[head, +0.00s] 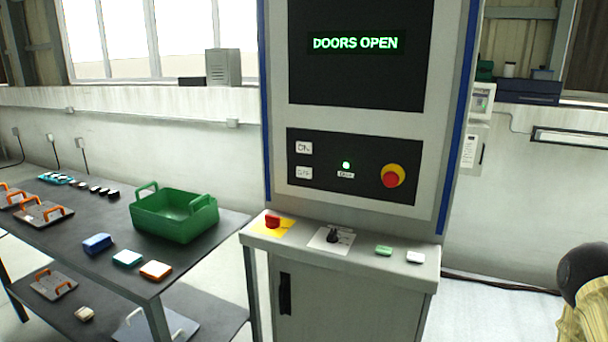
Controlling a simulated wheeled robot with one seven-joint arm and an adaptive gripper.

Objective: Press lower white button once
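Nothing covers either button. The display (355,43) above the panel reads "DOORS OPEN" in green. My gripper is not in view.
A red emergency stop (393,176) and a lit green lamp (346,165) share the panel. A ledge (400,272) juts out below, bearing a red knob (272,221) and a black switch (333,236). A dark table (110,230) with a green crate (175,222) stands left.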

